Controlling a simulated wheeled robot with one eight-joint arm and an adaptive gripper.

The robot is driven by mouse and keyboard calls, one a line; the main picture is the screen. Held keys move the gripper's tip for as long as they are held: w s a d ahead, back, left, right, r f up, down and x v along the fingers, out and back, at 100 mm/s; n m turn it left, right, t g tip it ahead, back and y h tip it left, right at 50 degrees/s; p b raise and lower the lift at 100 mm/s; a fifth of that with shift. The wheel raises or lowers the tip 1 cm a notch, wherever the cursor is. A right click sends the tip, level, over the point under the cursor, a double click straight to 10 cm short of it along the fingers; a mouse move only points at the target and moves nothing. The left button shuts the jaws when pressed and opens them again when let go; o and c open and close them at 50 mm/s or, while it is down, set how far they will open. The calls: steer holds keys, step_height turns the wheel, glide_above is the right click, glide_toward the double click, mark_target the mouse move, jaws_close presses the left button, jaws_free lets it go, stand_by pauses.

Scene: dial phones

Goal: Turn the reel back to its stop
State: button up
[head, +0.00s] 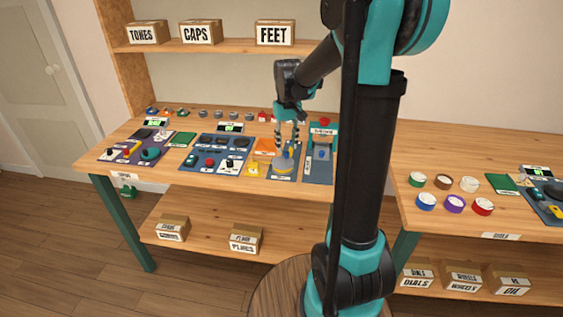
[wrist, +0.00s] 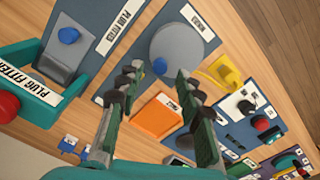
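The reel (wrist: 180,48) shows in the wrist view as a round grey disc on a blue-grey board, with a small blue knob (wrist: 159,66) at its near edge. A white label lies beside it on the board. My gripper (wrist: 158,78) is open and empty, its two fingers apart on either side of the knob in this view. Whether they touch it I cannot tell.
A teal plug fitter (wrist: 37,70) with a red knob stands left of the reel in the wrist view. An orange pad (wrist: 157,116) lies near it, and a yellow piece (wrist: 219,76) to its right. Switch boards (head: 217,153) fill the bench to the left in the head view.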

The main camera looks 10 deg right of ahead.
mark_target(286, 152)
steer(key=shift+f, duration=0.25)
steer(key=shift+f, duration=0.3)
steer(key=shift+f, duration=1.35)
steer(key=shift+r, duration=0.2)
steer(key=shift+c, duration=0.6)
steer(key=c, duration=0.5)
